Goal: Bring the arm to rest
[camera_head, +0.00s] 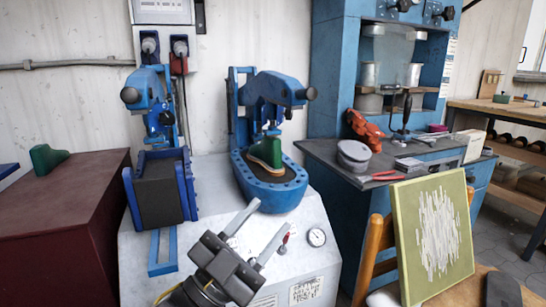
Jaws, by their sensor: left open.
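My left gripper (268,218) is in the lower middle of the head view, in front of the blue press. Its two grey fingers are spread apart, with nothing between them. A green shoe form (270,147) with a tan sole under it stands in the oval blue tray (282,196) of the press, beyond the fingertips. The gripper appears apart from it. My right gripper is out of view.
A second blue press (160,190) stands to the left on the same white machine. A green form (47,157) lies on the dark red cabinet at the left. A bench (318,149) with tools and a green-framed board (405,260) on a wooden chair are at the right.

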